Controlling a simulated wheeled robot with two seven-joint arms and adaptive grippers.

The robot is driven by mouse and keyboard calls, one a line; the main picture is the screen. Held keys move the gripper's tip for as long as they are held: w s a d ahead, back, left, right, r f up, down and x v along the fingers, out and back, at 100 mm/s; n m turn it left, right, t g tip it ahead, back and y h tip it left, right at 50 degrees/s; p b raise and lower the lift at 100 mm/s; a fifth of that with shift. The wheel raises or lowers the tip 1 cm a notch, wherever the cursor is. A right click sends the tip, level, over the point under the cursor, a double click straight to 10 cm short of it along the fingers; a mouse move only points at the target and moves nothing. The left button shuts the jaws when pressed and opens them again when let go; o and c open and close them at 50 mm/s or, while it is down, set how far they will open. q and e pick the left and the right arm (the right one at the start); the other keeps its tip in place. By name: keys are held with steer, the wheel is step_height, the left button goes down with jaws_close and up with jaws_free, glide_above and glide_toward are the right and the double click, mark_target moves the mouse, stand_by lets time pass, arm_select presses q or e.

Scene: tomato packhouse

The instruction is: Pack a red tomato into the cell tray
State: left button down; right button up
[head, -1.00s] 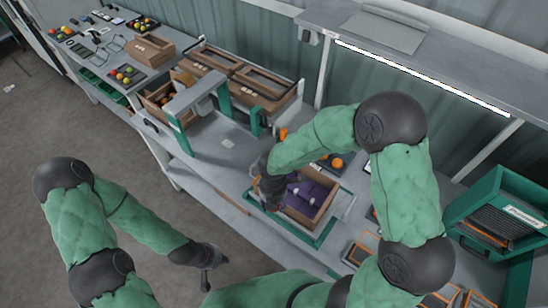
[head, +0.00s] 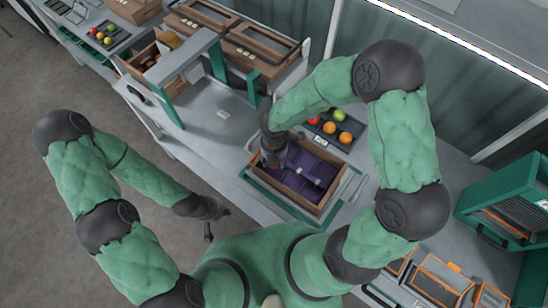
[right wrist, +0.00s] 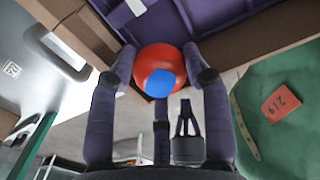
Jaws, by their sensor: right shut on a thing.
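The purple cell tray (head: 312,168) lies inside an open cardboard box (head: 297,194) on the bench; its edge also shows at the top of the right wrist view (right wrist: 235,14). My right gripper (head: 273,160) is at the left end of the box, partly hidden by its own arm. In the right wrist view its fingers (right wrist: 160,72) are shut on a red tomato (right wrist: 152,57) with a blue patch, close to the box's wall. My left gripper (head: 209,228) hangs away from the bench; its jaw opening is too small to tell.
Behind the box is a dark tray (head: 322,137) with red, green and orange tomatoes. A green-legged stand (head: 180,65) and cardboard boxes (head: 240,55) are at the left. A green rack (head: 505,207) and orange-edged crates (head: 437,283) are at the right.

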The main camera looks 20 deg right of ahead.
step_height(320, 180, down, 3)
steer(key=shift+w+r+b, duration=0.1)
steer(key=shift+b, duration=0.95)
steer(key=shift+f+b, duration=0.9)
steer(key=shift+f, duration=0.45)
steer(key=o, duration=0.9)
steer(key=c, duration=0.3)
steer(key=shift+r, duration=0.15)
steer(key=shift+c, duration=0.2)
steer(key=shift+r+p, duration=2.9)
steer(key=shift+p, duration=0.1)
